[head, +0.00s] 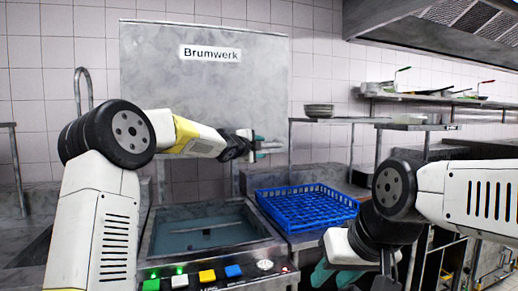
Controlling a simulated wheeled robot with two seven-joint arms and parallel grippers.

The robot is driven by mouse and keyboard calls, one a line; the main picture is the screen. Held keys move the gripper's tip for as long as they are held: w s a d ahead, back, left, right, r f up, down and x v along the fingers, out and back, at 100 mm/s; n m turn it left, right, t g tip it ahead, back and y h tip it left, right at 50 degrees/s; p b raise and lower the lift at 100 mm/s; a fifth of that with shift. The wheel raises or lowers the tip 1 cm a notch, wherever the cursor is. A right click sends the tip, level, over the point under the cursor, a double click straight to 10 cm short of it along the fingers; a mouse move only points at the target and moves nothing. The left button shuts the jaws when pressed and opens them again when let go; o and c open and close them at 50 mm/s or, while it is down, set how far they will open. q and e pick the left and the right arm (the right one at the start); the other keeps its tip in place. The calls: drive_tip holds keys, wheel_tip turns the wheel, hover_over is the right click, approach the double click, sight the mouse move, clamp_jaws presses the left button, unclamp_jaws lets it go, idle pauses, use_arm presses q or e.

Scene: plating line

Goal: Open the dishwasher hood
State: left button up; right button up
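The dishwasher hood (205,85) is a large grey metal panel marked "Brumwerk". It stands high above the dishwasher's tub (208,230), with a gap between them, and the water-filled tub is uncovered. My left arm reaches across in front of the hood's lower part. My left gripper (268,147) is at the hood's lower right edge, with its teal fingers pointing right. I cannot tell whether it touches the hood or holds anything. My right gripper (335,275) is low at the right front, its teal fingers apart, with nothing seen between them; it is partly hidden by my arm.
A blue dish rack (305,207) sits on the counter right of the tub. Control buttons (207,277) line the front edge. A stack of plates (319,111) stands on a shelf behind. Another shelf (440,99) with pans is at the right, below an extractor hood (440,32).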

idle(0.5)
use_arm(q)
drive_tip(key=v, duration=0.7)
drive_tip(key=shift+s+a, duration=0.2)
drive_tip(key=shift+s, duration=0.15)
drive_tip(key=shift+r, duration=0.15)
drive_tip(key=v, duration=0.9)
idle(0.4)
idle(0.3)
